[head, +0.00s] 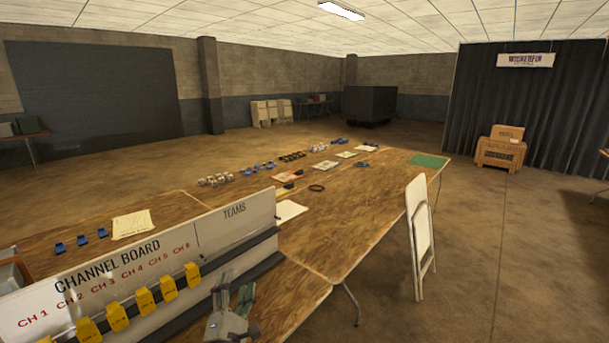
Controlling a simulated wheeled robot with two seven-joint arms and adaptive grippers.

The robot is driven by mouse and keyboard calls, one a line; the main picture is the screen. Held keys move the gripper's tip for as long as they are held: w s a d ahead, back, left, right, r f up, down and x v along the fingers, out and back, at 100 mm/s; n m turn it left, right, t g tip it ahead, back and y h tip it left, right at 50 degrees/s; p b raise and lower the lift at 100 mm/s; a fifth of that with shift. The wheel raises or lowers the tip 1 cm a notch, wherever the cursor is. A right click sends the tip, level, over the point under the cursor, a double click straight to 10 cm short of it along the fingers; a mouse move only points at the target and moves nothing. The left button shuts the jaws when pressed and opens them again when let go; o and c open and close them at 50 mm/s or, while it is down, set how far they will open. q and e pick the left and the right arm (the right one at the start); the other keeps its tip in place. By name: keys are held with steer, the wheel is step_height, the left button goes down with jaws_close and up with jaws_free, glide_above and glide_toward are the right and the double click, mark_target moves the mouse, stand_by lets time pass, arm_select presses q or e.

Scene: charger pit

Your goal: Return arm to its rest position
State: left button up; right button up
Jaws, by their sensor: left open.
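My left gripper (233,296) shows at the bottom of the head view, just right of the yellow tags on the channel board. Its fingers are open and point up and away. I see nothing held between them. The channel board (150,270) is a white upright panel with red channel labels and a row of yellow tags (143,300). The gripper is close to its right part; I cannot tell whether they touch. My right gripper is not in view.
A long wooden table (345,225) runs away from me with small gadgets, papers and a green mat (428,160) on it. A white folding chair (420,240) leans by its right edge. Wooden crates (500,152) stand before a dark curtain.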

arm_select(q)
steer(key=s+d+f+m+g+h, duration=0.8)
steer(key=s+f+m+g, duration=0.2)
steer(key=m, duration=1)
steer(key=s+a+f+m+g+y, duration=0.35)
steer(key=s+a, duration=0.25)
steer(key=s, duration=0.2)
steer(key=s+a+f+m+g+y, duration=0.3)
steer(key=s+a+f+g+y, duration=0.15)
steer(key=s+a, duration=0.3)
step_height(320, 180, down, 34)
steer(key=s+g, duration=0.1)
steer(key=s, duration=0.2)
steer(key=s+a+f, duration=0.2)
steer(key=s+f, duration=0.8)
steer(key=s, duration=0.1)
steer(key=s+a+f+g, duration=0.1)
steer(key=s+a+f, duration=0.1)
steer(key=s+f, duration=0.7)
steer(key=shift+s+a+f+m, duration=0.25)
steer(key=shift+s+f+m, duration=0.15)
steer(key=shift+s, duration=0.55)
